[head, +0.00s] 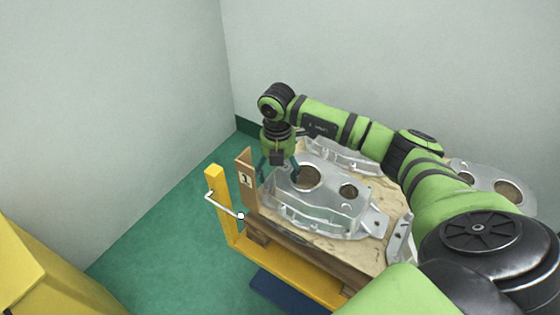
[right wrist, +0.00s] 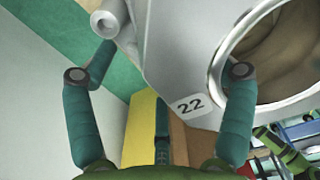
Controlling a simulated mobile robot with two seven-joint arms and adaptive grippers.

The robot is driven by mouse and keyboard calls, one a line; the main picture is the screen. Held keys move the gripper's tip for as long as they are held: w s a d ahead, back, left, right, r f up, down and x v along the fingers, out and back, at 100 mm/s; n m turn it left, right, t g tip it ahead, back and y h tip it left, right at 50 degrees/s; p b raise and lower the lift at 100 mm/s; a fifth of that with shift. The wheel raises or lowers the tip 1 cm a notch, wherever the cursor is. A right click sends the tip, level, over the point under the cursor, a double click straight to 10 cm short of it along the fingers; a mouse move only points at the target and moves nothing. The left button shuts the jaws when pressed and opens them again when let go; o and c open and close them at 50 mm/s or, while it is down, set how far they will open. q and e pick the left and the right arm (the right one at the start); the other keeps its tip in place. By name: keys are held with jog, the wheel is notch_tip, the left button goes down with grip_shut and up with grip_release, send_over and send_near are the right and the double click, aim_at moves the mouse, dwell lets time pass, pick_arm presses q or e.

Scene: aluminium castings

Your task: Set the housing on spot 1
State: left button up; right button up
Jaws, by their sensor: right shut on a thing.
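The housing (head: 322,208) is a silver aluminium casting with round openings, over the wooden platform (head: 310,252) in the head view. My right gripper (head: 280,177) points down at its far left end, one finger by a round opening. In the right wrist view the right gripper (right wrist: 172,62) has its fingers on either side of the casting's wall (right wrist: 178,60), which bears a label "22" (right wrist: 190,105). It is shut on the housing. I cannot tell whether the housing rests on the platform or hangs just above it. My left gripper is out of view. Spot 1 cannot be made out for certain.
A small numbered plate (head: 246,180) is on the upright board at the platform's left corner. Other castings lie behind (head: 345,157) and at right (head: 400,240). A yellow frame (head: 285,268) with a post edges the platform. Green floor (head: 165,245) is clear at left.

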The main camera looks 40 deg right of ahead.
jog(key=shift+f, duration=0.15)
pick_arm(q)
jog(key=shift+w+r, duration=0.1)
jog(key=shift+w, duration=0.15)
pick_arm(e)
jog(key=o, duration=1.6)
jog(key=shift+c, duration=0.2)
jog(key=shift+s, duration=0.1)
pick_arm(q)
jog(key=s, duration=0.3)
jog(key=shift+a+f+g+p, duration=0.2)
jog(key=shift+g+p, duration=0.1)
jog(key=shift+p, duration=0.05)
pick_arm(e)
notch_tip(320, 180, up, 12)
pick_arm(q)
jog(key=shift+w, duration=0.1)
